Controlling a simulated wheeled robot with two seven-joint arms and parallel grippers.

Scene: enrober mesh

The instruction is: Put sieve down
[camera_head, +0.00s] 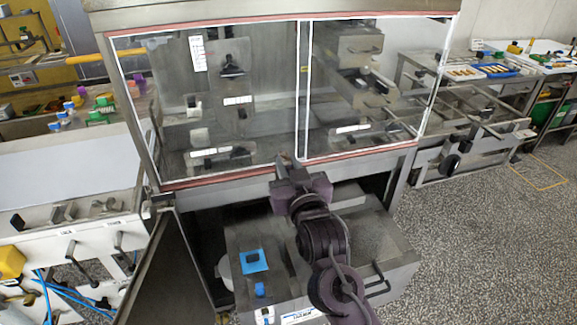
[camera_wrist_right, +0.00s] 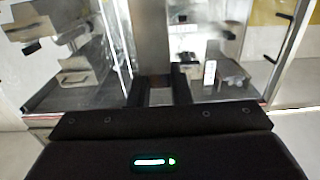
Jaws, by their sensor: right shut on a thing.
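My right gripper (camera_head: 285,162) is in front of the lower frame of the glazed cabinet (camera_head: 301,95), near the upright between its two panes. In the right wrist view, the fingers (camera_wrist_right: 158,92) are shut on a small grey metal piece (camera_wrist_right: 160,97) between them. I cannot make out its full shape or tell whether it is part of the sieve. A grey upright (camera_wrist_right: 151,35) stands behind the fingertips in that view. No sieve shows clearly in either view. My left gripper is not in view.
A grey metal box (camera_head: 240,240) with a blue square and a side handle (camera_head: 376,285) stands below the cabinet. An open metal door (camera_head: 165,275) stands at its left. A metal bench (camera_head: 480,115) is at the right; speckled floor (camera_head: 480,240) is clear.

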